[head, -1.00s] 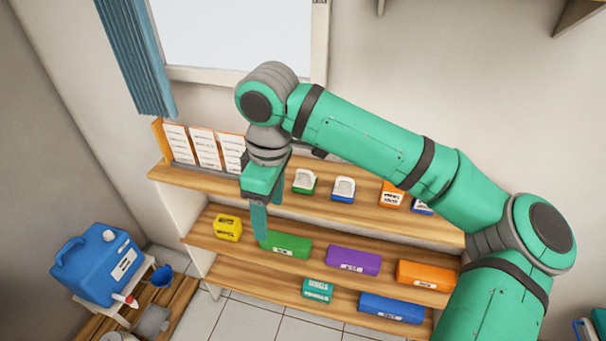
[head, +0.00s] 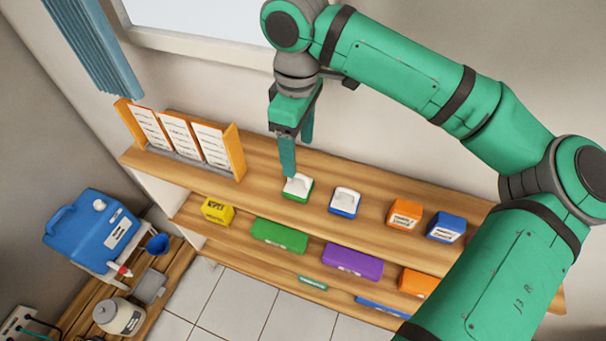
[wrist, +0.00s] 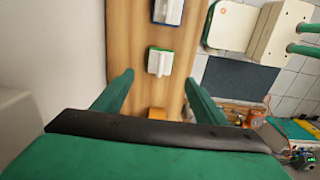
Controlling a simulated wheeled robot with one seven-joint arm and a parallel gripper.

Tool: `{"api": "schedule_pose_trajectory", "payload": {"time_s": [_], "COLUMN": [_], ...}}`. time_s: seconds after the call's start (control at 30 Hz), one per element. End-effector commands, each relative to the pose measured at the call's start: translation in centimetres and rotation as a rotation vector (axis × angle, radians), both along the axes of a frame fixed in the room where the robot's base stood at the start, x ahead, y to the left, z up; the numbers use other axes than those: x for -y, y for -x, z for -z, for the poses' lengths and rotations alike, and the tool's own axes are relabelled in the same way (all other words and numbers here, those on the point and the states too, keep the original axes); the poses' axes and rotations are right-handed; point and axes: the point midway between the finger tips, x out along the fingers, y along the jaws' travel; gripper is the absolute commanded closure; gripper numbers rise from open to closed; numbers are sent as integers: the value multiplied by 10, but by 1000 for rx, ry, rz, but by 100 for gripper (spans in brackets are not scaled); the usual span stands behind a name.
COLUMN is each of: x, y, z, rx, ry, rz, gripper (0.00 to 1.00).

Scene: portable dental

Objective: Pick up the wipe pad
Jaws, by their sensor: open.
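Two small white-topped blocks with handle-like ridges sit on the top shelf, and either could be the wipe pad; I cannot tell which. One has a green base (head: 297,188); the other, to its right, has a blue base (head: 344,202). My gripper (head: 297,158) is open and empty, pointing down just behind and above the green-based block. In the wrist view, the green-based block (wrist: 160,62) shows between and beyond the open fingers, apart from them. The blue-based block (wrist: 168,11) is farther up that view.
An orange card rack (head: 236,152) stands left on the top shelf (head: 262,160). An orange box (head: 404,213) and a blue box (head: 446,227) stand right. Lower shelves hold yellow (head: 217,210), green (head: 279,235) and purple (head: 352,261) boxes. The wall is close behind.

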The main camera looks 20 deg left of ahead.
Motion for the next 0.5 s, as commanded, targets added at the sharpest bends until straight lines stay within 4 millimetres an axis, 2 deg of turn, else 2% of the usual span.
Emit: {"api": "schedule_pose_trajectory", "payload": {"time_s": [0.2, 0.5], "x": [-1, 0], "y": [1, 0], "z": [33, 54], "rx": [-2, -1], "ry": [1, 0], "rz": [-2, -1], "gripper": [34, 34]}}
